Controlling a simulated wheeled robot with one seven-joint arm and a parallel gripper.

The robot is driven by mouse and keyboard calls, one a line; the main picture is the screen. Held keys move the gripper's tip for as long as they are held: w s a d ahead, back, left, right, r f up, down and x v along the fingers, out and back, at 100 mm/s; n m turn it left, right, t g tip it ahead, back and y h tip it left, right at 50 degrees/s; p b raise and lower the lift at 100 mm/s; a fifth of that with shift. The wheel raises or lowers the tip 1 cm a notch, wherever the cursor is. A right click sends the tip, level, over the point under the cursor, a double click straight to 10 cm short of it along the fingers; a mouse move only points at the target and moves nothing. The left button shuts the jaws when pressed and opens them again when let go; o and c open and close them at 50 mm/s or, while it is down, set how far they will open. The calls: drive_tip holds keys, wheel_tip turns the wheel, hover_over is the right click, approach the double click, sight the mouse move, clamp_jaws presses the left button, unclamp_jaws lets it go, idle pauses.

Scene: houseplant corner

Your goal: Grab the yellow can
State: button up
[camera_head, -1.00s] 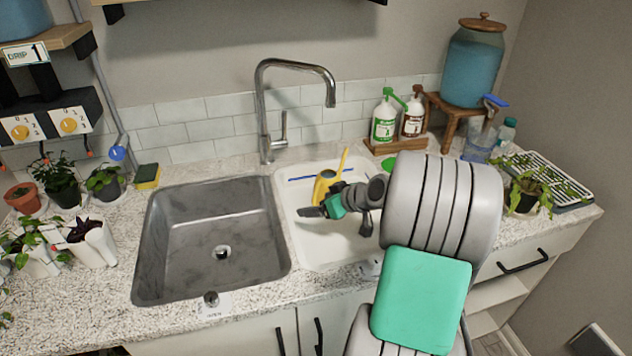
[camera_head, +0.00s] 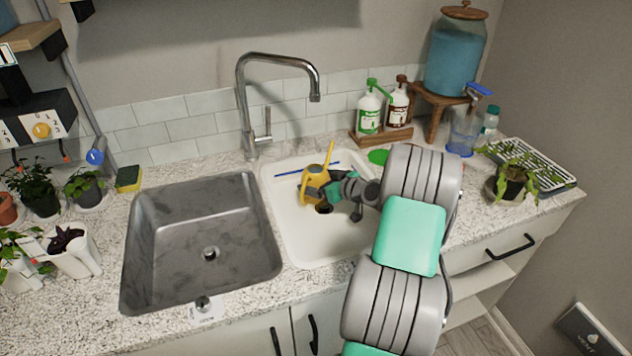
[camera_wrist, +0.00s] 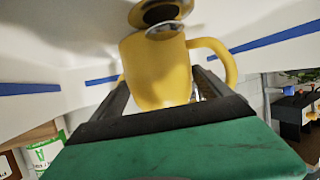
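The yellow can (camera_head: 316,180), a small watering can with a spout and a handle, stands in the white right-hand basin (camera_head: 318,241). My gripper (camera_head: 330,190) is low in that basin at the can's right side and hides part of it. In the wrist view the can's body (camera_wrist: 157,72) is between my two dark fingers, with its handle to the right. A small gap shows between the body and the right finger, so the gripper looks open around the can. The fingertips are partly hidden behind the can.
The basin drain (camera_head: 323,208) lies close to the can. A blue strip (camera_head: 290,173) runs along the basin's back. The grey sink (camera_head: 190,262) to the left is empty. A tall faucet (camera_head: 245,105) rises behind. Two bottles (camera_head: 369,112) stand on a wooden tray at the back.

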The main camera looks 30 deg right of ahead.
drive_tip(key=c, duration=1.6)
drive_tip(key=shift+r, duration=0.1)
drive_tip(key=shift+c, duration=0.3)
